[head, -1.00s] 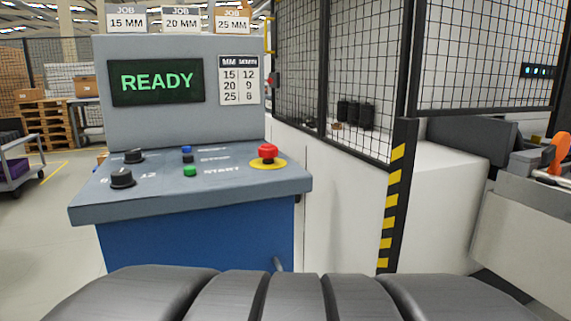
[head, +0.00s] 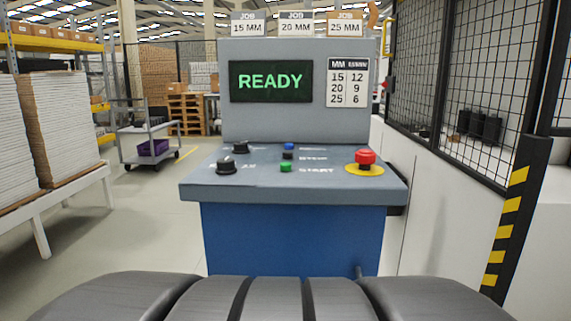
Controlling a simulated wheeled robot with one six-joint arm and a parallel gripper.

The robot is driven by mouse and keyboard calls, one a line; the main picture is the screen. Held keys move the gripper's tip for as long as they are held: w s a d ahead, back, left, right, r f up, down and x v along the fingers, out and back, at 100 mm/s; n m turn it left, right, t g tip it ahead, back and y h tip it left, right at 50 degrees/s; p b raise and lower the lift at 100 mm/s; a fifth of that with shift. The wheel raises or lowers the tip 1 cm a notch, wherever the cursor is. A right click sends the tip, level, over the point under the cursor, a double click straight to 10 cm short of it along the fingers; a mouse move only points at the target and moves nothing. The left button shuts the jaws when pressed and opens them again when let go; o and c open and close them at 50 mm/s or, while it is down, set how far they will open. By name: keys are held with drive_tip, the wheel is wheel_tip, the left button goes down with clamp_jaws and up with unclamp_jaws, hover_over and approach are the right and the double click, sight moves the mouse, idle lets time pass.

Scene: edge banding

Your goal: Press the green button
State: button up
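The green button (head: 286,167) sits on the sloped grey panel of the control console (head: 292,192), left of the white START label. A blue button (head: 288,147) and a dark button (head: 288,155) are just behind it. A red mushroom button (head: 365,157) on a yellow disc is to the right. Two black knobs (head: 227,166) are to the left. The console screen (head: 271,81) reads READY in green. My gripper does not show in the head view; only a dark part of my own body fills the bottom edge.
A fence (head: 455,90) with a yellow-and-black striped post (head: 516,215) stands to the right. A cart (head: 148,145) and a rack with stacked boards (head: 60,125) are on the left. Floor is clear between rack and console.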

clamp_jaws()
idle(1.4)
